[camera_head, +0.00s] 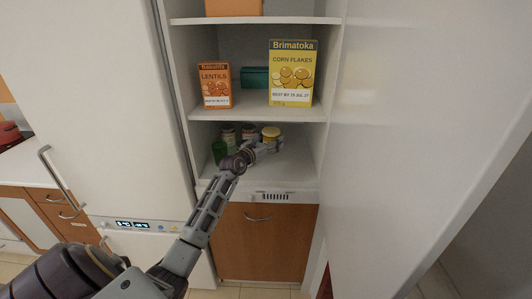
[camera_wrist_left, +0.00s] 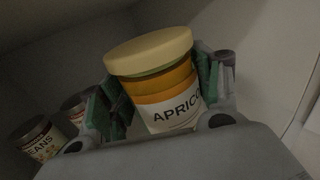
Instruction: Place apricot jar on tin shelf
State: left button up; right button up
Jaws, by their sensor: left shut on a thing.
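The apricot jar (camera_wrist_left: 158,82) has a cream lid and a white and orange label reading "APRICO". It is between the green-padded fingers of my left gripper (camera_wrist_left: 155,100), which is shut on it. In the head view the jar (camera_head: 271,132) shows its yellowish lid in the lower shelf compartment, with my left gripper (camera_head: 264,148) at it. Whether the jar touches the shelf board (camera_head: 290,165) is hard to tell. Several other jars stand to its left, including one (camera_head: 228,135) and another (camera_head: 249,132). My right gripper is not in view.
A green cup (camera_head: 219,152) stands left in the same compartment. A bean jar (camera_wrist_left: 40,140) shows left in the wrist view. The shelf above holds a lentils box (camera_head: 215,85), a dark green box (camera_head: 255,77) and a corn flakes box (camera_head: 292,73). The compartment's right front is clear.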

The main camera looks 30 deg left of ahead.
pick_arm(q)
jog(key=shift+f+b, duration=0.45)
jog(key=shift+f, duration=2.35)
jog(key=shift+a+f+b, duration=0.1)
jog(key=shift+f+b, duration=0.45)
jog(key=shift+f, duration=1.35)
jog(key=shift+f, duration=0.1)
jog(key=o, duration=1.3)
jog(key=shift+f, duration=0.1)
